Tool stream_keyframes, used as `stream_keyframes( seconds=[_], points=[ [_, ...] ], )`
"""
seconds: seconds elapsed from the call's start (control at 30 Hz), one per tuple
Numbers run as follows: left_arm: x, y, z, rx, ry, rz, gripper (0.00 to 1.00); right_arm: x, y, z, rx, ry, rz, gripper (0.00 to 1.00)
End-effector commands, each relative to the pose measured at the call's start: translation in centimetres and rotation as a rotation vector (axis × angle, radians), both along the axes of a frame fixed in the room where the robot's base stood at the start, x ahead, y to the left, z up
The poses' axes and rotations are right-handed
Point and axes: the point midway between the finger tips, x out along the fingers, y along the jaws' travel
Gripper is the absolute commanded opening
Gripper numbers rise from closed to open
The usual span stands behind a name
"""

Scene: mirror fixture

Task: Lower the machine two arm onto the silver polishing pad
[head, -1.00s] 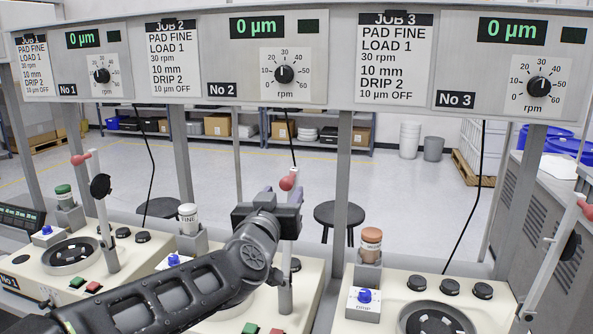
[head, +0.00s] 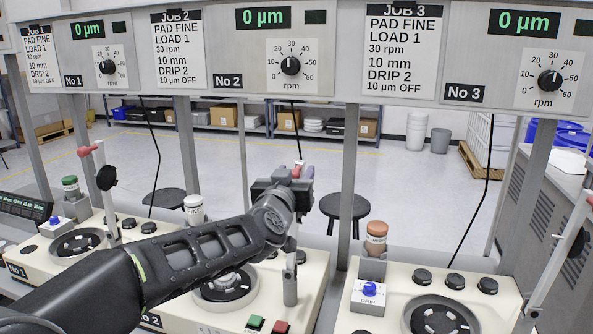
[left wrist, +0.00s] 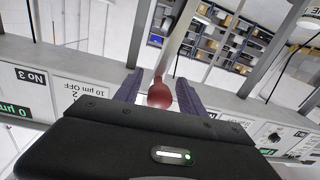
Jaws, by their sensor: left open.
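Machine two (head: 312,277) stands in the middle of the head view, with its arm raised upright. The arm's red knob (head: 297,171) is at the top, and its grey lower post (head: 290,287) stands on the machine. My left gripper (head: 290,182) is at the top of this arm, and it hides part of the lever. In the left wrist view the red knob (left wrist: 160,94) lies between the two open fingers. I cannot tell whether they touch it. The round polishing pad (head: 222,290) of machine two is partly hidden by my left arm. My right gripper is not in view.
Machine one (head: 30,262) is at the left and machine three (head: 385,315) at the right, each with its arm raised. A white bottle (head: 193,208) stands behind my left forearm. A panel with dials (head: 292,66) spans above. Stools stand on the floor behind.

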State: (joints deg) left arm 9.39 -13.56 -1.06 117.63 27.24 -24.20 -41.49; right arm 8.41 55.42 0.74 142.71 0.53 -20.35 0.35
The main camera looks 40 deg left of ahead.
Motion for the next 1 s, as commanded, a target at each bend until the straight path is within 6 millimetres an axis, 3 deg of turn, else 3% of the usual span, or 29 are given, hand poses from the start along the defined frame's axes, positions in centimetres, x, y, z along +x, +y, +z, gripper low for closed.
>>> stream_keyframes(
  seconds=[0.13, 0.4, 1.0],
  points=[
    [1.12, 0.41, 0.06, -0.001, -0.001, -0.001, 0.47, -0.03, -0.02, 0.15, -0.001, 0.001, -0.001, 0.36],
    [1.24, 0.48, 0.02, 0.0, -0.001, 0.0, 0.47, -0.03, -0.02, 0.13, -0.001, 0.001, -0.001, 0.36],
    [1.21, 0.49, 0.01, -0.001, -0.001, 0.0, 0.0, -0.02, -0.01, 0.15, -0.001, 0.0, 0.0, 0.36]
  ],
)
